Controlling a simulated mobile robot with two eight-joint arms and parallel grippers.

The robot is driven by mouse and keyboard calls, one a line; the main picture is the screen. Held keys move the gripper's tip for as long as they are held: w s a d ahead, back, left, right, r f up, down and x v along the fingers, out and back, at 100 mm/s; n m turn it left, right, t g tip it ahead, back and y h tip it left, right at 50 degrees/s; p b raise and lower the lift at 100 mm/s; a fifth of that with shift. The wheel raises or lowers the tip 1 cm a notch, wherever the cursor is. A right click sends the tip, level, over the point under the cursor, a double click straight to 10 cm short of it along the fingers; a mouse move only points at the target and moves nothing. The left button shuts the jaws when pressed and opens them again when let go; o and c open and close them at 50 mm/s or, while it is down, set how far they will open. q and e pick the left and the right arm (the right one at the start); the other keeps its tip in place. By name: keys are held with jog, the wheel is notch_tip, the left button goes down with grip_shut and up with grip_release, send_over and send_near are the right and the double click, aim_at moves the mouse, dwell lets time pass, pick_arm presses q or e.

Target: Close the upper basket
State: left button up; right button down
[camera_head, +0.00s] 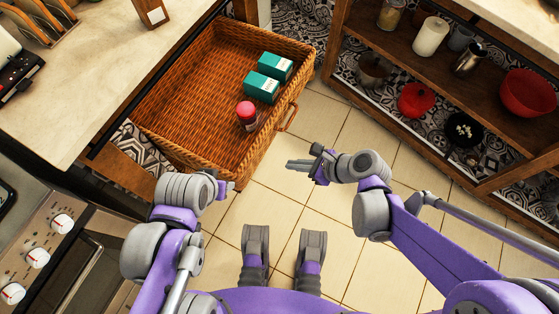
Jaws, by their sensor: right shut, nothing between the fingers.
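The upper basket (163,109) is a brown wicker drawer pulled out from under the counter, its open top showing. It holds two teal boxes (268,77) and a jar with a pink-red lid (247,115). A small handle (290,118) is on its front side, facing the floor area. My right gripper (290,164) is shut and empty, pointing left over the floor, a little below the handle in the picture and apart from it. My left gripper (229,187) is near the basket's lower corner, partly hidden by its own wrist; its jaw state is unclear.
The pale counter (75,125) lies left of the basket. A stove with white knobs (38,258) is at lower left. Open wooden shelving (420,60) with a red bowl (527,93) and jars stands at right. Tiled floor (330,115) lies free between basket and shelving.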

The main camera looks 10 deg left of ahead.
aim_at(252, 156)
jog(key=b+x, duration=0.1)
jog(key=x, duration=0.2)
jog(key=a+r+b+x, duration=0.1)
jog(key=x, duration=0.3)
jog(key=b+x, duration=0.1)
jog(key=x, duration=0.3)
jog(key=shift+w+a+r, duration=0.15)
jog(key=shift+w+a, duration=0.15)
jog(key=shift+a, duration=0.05)
jog(key=shift+w+a, duration=0.2)
jog(key=shift+a, duration=0.2)
jog(key=shift+w+a+r, duration=0.1)
jog(key=shift+w+a, duration=0.1)
jog(key=shift+a, duration=0.45)
jog(key=w+a+p, duration=0.1)
jog(key=w+a, duration=0.2)
jog(key=a, duration=0.6)
jog(key=w+a, duration=0.4)
jog(key=a, duration=0.6)
jog(key=w+a+p, duration=0.1)
jog(key=w+a, duration=0.2)
jog(key=a, duration=0.7)
jog(key=shift+w+a+p, duration=0.25)
jog(key=shift+w+p, duration=0.1)
